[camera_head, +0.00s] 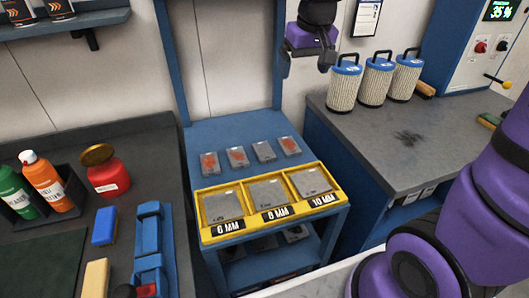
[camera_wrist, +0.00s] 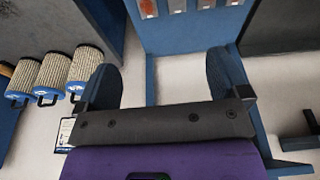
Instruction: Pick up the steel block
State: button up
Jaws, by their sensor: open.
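Several small grey steel blocks with reddish-orange patches, one of them this block (camera_head: 237,156), lie in a row on the blue stand (camera_head: 215,133). Grey plates, such as this plate (camera_head: 268,192), lie in a yellow tray (camera_head: 335,187) in front, labelled 6 MM, 8 MM and 10 MM. I cannot tell which piece is the task's steel block. My gripper (camera_head: 325,62) hangs high behind the stand, apart from the blocks. In the wrist view my gripper (camera_wrist: 163,65) is open and empty, and some blocks, such as this block (camera_wrist: 177,5), show at the top edge.
A grey bench (camera_head: 400,145) at right bears several filter cartridges (camera_head: 376,80). The dark bench (camera_head: 140,140) at left holds bottles, a red jar (camera_head: 107,178) and a blue vice (camera_head: 150,245). A blue upright frame stands behind the stand. My purple arm fills the lower right.

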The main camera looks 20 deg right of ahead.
jog(key=w+a+f+g, duration=0.1)
jog(key=w+a+f, duration=0.1)
jog(key=w+f, duration=0.8)
jog(key=g, duration=0.2)
send_near(264, 150)
jog(key=f, duration=0.3)
jog(key=shift+w+f, duration=0.25)
jog(key=shift+f, duration=0.05)
jog(key=shift+s+f, duration=0.2)
jog(key=shift+f, duration=1.15)
jog(key=shift+s+f, duration=0.15)
jog(key=shift+f, duration=1.25)
jog(key=c, duration=1.3)
jog(key=shift+r, duration=0.1)
jog(key=shift+c, duration=1.1)
